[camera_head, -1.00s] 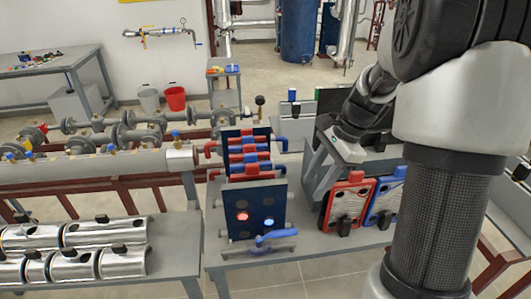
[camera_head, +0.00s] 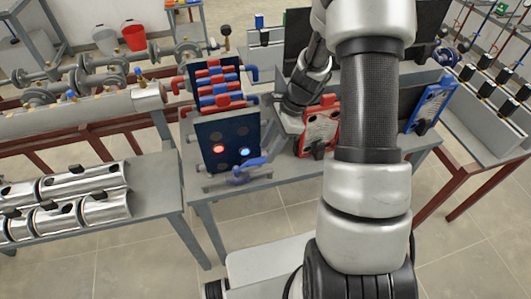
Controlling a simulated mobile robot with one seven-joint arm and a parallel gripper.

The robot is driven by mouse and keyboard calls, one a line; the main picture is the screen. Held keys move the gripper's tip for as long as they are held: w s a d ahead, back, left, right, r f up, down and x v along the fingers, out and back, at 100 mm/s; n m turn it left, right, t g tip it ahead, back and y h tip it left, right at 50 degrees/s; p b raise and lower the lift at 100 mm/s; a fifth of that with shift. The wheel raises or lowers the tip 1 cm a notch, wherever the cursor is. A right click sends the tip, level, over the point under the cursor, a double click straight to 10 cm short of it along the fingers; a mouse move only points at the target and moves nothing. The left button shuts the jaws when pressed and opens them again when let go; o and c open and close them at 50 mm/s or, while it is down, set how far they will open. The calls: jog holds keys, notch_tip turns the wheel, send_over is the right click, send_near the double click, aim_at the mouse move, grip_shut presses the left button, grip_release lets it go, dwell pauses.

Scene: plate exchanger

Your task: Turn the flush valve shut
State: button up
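The plate exchanger (camera_head: 212,129) stands on a grey bench, with a dark front plate carrying a red and a blue round light. The flush valve (camera_head: 238,175) is low at its front, on a grey pipe. Its blue lever (camera_head: 252,162) slopes up to the right. My gripper (camera_head: 270,134) reaches down from the right, just right of the front plate and above the lever's right end. Contact with the lever cannot be made out. The fingers are small and dark, so their opening is unclear.
A red-framed board (camera_head: 322,122) stands close right of my gripper, partly behind my arm. A blue-framed board (camera_head: 430,105) is further right. Shiny metal cylinders (camera_head: 80,195) lie on the left bench (camera_head: 150,205). Flanged pipes run behind. The floor in front is clear.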

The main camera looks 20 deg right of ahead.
aim_at(263, 158)
jog(key=shift+x, duration=1.55)
jog(key=shift+c, duration=0.2)
grip_shut()
